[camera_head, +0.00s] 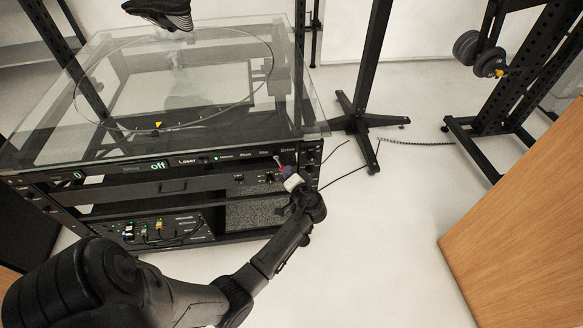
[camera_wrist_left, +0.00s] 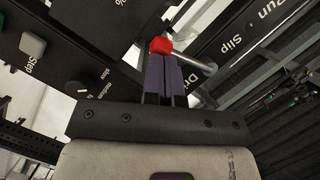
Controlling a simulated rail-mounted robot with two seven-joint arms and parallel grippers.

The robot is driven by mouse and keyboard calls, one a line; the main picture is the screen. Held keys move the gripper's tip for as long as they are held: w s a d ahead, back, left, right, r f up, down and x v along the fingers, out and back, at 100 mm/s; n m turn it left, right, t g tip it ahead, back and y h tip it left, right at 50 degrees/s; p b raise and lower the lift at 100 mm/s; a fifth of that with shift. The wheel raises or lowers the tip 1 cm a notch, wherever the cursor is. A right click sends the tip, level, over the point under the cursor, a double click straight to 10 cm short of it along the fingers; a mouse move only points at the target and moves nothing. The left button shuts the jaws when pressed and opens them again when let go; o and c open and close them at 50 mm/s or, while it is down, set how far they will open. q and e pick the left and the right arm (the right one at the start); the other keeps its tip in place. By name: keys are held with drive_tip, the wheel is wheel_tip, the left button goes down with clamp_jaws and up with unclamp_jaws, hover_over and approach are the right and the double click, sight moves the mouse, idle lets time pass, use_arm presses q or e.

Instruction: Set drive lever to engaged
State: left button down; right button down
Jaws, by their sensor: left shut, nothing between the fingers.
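The drive lever shows in the left wrist view as a metal rod with a red tip (camera_wrist_left: 161,45), beside the partly hidden "Drive" lettering on the dark panel. My left gripper (camera_wrist_left: 163,65) has its purple fingers shut with nothing between them, right at the red tip; I cannot tell whether they touch it. In the head view the left gripper (camera_head: 287,176) is at the right end of the control panel (camera_head: 215,171), under the word "Drive". It hides part of the lever there. The green display (camera_head: 158,165) reads "off".
A glass case (camera_head: 215,85) with a ring inside stands above the panel. Cables and lit modules (camera_head: 155,231) sit in the rack below. A black stand (camera_head: 368,120) and wooden panel (camera_head: 520,210) are at right. The floor between is mostly clear.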

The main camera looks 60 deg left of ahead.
use_arm(q)
drive_tip(key=shift+s+a+f+m+y+p, duration=0.2)
drive_tip(key=shift+s+m+y, duration=0.1)
drive_tip(key=shift+m, duration=0.25)
drive_tip(key=shift+s+a+f+m+y+p, duration=0.1)
drive_tip(key=shift+s+f+m+y+p, duration=0.15)
drive_tip(key=shift+m, duration=0.3)
drive_tip(key=shift+s+r, duration=0.1)
drive_tip(key=w+d+r+p, duration=0.1)
drive_tip(key=d+r+p, duration=0.1)
drive_tip(key=d, duration=1)
drive_tip(key=shift+d+r, duration=0.35)
drive_tip(key=shift+d, duration=0.05)
drive_tip(key=shift+w, duration=0.15)
